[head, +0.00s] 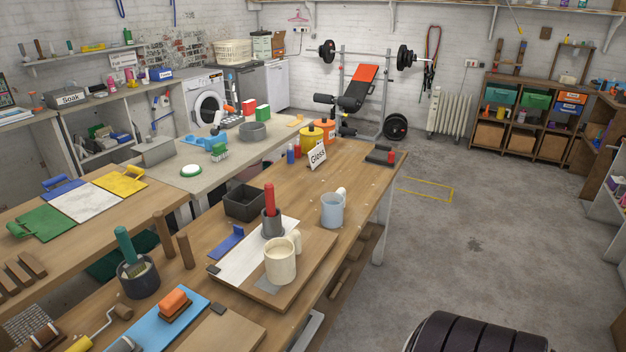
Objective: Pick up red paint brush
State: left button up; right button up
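A red brush handle (269,197) stands upright in a dark grey cup (272,224) on the wooden workbench. The cup hides its lower end, so I cannot see any bristles. The cup stands on a white sheet (240,262) that lies on a wooden board. A cream mug (280,262) is close in front of the cup, and a light blue mug (333,211) is to its right. A second brush with a green handle (125,243) stands in a dark pot (138,281) at the left. Neither of my grippers is in view.
A black open box (244,203) is behind and left of the cup. Upright wooden pegs (163,233) stand near the bench's left edge. An orange-topped block (174,302) sits on a blue mat (142,338).

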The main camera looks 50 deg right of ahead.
aim_at(269, 190)
jog(key=z, duration=1.4)
